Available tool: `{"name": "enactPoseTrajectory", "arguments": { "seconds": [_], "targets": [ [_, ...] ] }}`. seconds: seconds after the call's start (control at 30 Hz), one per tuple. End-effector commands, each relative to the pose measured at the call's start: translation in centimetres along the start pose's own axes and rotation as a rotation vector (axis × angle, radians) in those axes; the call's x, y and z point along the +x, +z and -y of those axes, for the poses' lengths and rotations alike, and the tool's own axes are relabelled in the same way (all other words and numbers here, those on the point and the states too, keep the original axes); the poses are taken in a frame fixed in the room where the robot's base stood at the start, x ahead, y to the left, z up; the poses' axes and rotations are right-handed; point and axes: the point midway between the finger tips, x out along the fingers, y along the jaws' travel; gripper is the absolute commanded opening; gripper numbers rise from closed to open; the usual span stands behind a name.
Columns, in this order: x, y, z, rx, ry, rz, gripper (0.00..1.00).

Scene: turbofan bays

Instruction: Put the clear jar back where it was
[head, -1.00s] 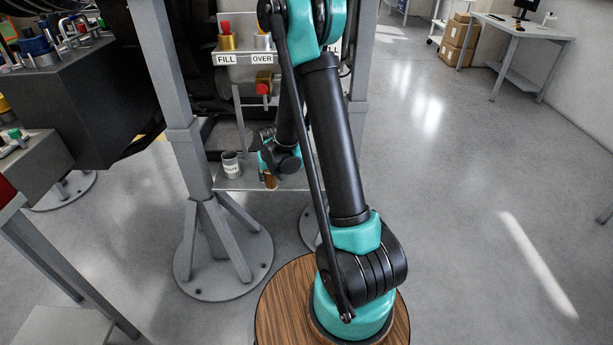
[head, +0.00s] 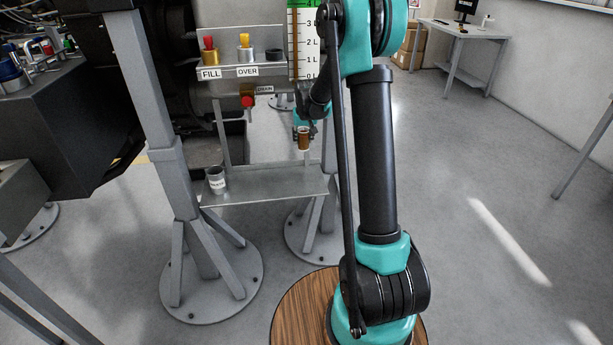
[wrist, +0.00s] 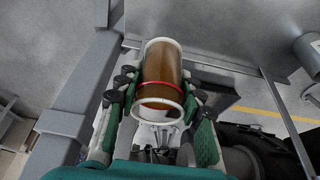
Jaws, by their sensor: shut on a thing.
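The clear jar (head: 303,140) holds brown liquid and hangs at my gripper (head: 304,128), in the air above the right part of the low metal shelf (head: 265,186). In the wrist view the jar (wrist: 160,62) lies between the two fingers of my gripper (wrist: 160,92), which are shut on it. A red line rings the jar and its pale rim faces the camera. Brown liquid fills most of it. In the head view my arm hides part of the area right of the jar.
A grey labelled cup (head: 216,181) stands at the shelf's left end; the rest of the shelf looks bare. A grey stand post (head: 150,110) rises at left.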

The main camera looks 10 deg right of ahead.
Motion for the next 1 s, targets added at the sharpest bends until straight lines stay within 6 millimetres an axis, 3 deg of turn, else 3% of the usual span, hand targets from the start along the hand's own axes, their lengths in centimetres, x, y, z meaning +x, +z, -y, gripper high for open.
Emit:
{"name": "enactPoseTrajectory", "arguments": {
  "seconds": [0.4,1.0],
  "targets": [
    [9.4,3.8,0.0,0.000,0.000,0.000,0.00],
    [15.2,6.3,0.0,0.000,0.000,0.000,0.00]
  ]
}}
